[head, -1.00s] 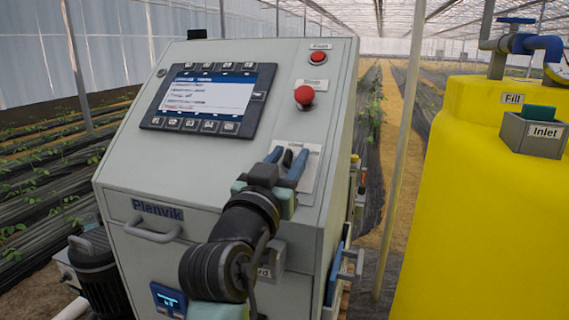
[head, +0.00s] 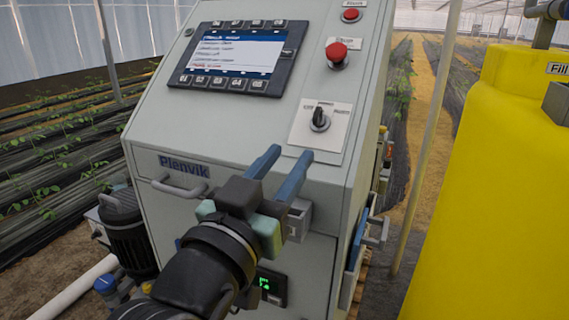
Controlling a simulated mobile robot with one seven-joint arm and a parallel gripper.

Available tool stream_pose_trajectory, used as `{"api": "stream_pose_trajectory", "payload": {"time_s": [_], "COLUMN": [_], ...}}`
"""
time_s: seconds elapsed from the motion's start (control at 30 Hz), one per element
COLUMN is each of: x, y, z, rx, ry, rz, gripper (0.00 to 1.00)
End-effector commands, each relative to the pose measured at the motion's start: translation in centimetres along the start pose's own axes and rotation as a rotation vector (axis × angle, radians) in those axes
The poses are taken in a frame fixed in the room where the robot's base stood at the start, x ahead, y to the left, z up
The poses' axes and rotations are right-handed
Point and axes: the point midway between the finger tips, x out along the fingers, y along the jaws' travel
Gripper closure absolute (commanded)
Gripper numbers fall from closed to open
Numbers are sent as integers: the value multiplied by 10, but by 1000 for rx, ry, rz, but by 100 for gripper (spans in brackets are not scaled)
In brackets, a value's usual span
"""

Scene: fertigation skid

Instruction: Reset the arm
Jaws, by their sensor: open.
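My gripper (head: 279,174) is in front of the grey control cabinet (head: 240,140). Its two blue fingers are apart with nothing between them. The fingertips point at the cabinet's sloped panel, below and left of a black selector knob (head: 320,119) on a white plate (head: 340,133). The fingers appear clear of the knob. My wrist and gripper hide part of the cabinet's lower front.
A screen with keys (head: 237,59) and a red mushroom button (head: 337,52) are on the panel. A drawer handle (head: 180,190) and a side handle (head: 378,233) stick out. A yellow tank (head: 490,190) stands right. A dark motor (head: 127,230) and white pipe (head: 75,295) are at lower left.

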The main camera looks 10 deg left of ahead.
Motion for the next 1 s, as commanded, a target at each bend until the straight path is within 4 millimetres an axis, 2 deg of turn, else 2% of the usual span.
{"api": "stream_pose_trajectory", "payload": {"time_s": [0.23,0.37,0.47,0.57,0.6,0.67,0.8,0.83,1.0], "x": [0,2,2,-9,-17,-31,-76,-72,-62], "y": [0,7,20,38,46,57,80,77,75], "z": [0,-19,-56,-107,-128,-157,-217,-233,-278], "rx": [0,25,65,107,119,131,145,146,148], "ry": [0,44,140,284,348,444,669,662,650], "rz": [0,-25,-79,-146,-172,-206,-276,-282,-283], "gripper": [59,59,59,59,59,59,59,59,59]}}
